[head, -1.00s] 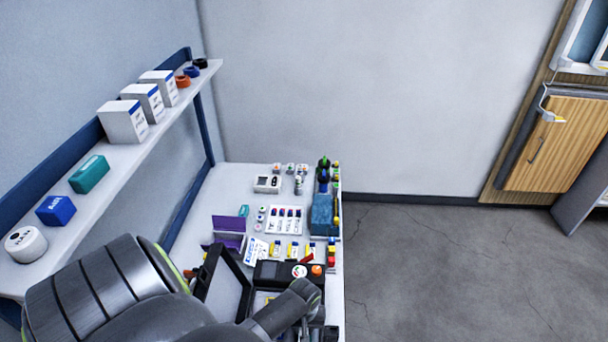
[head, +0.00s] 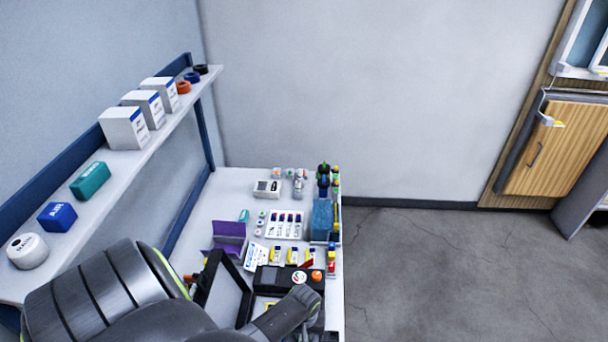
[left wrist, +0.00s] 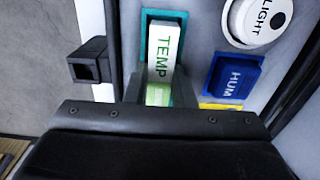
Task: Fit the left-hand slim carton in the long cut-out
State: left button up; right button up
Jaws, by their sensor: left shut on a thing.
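A slim white carton (left wrist: 163,45) with green TEMP lettering and a green lower part shows in the left wrist view. My left gripper (left wrist: 158,92) is shut on its lower part. The carton stands at a teal-edged long cut-out (left wrist: 147,14) in a grey panel; teal shows around its top end. I cannot tell how deep it sits. In the head view my left arm reaches over the open black case (head: 268,276), and hides part of it, the carton and the gripper's fingers. My right gripper is not in view.
A blue HUM block (left wrist: 234,76) and a round white LIGHT piece (left wrist: 258,20) sit right of the carton. A black socket-like part (left wrist: 89,64) is on the left. The case's raised lid (head: 222,288), a purple box (head: 229,238) and several small bottles crowd the table.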

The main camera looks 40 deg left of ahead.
pick_arm(q)
jog(key=shift+f, duration=0.3)
dwell(0.7)
jog(key=o, duration=1)
jog(key=shift+o, duration=0.4)
jog(key=shift+o, duration=0.8)
notch_tip(320, 180, up, 7)
jog(key=p, duration=0.8)
jog(key=shift+r, duration=0.1)
